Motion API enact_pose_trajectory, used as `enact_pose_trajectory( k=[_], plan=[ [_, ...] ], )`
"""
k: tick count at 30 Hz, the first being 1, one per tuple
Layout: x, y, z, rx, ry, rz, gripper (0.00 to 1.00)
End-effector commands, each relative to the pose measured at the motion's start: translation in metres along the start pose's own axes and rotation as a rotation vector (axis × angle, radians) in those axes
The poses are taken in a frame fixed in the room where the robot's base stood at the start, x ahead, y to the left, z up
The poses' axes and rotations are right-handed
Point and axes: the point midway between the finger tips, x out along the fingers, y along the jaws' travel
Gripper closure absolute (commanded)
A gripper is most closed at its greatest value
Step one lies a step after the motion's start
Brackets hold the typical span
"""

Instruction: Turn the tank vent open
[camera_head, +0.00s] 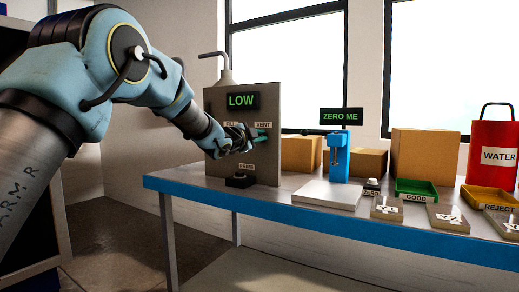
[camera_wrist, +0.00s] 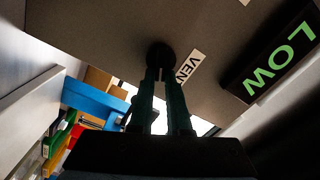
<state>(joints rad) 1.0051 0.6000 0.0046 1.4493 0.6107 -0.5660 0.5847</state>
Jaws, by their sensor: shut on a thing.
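The grey tank panel (camera_head: 222,108) stands at the left end of the bench, with a lit green LOW display (camera_head: 241,100). The VENT label (camera_head: 264,125) is on its right side and also shows in the wrist view (camera_wrist: 189,67). In the wrist view the dark round vent knob (camera_wrist: 159,53) sits on the panel beside this label. My gripper (camera_wrist: 162,76) is shut on the vent, its two dark fingers on either side of it. In the head view my gripper (camera_head: 262,134) is against the panel and hides the knob. How far the vent is turned cannot be told.
A PRIME button (camera_head: 241,180) sits low at the panel. To the right on the bench are a white plate (camera_head: 326,195), a blue stand (camera_head: 339,158), a green tray (camera_head: 416,188), a yellow tray (camera_head: 488,197) and a red WATER container (camera_head: 492,140). Cardboard boxes (camera_head: 423,155) stand behind.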

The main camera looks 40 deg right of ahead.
Motion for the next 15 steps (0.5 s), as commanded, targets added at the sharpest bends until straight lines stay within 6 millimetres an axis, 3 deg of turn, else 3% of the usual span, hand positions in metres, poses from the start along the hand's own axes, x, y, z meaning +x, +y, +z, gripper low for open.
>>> enact_pose_trajectory(
  k=[1,15],
  plan=[
    [0.0002,0.0076,0.0021,0.043,0.001,0.0,1.0],
    [0.0001,0.0092,0.0024,0.374,0.0,0.001,1.0]
  ],
)
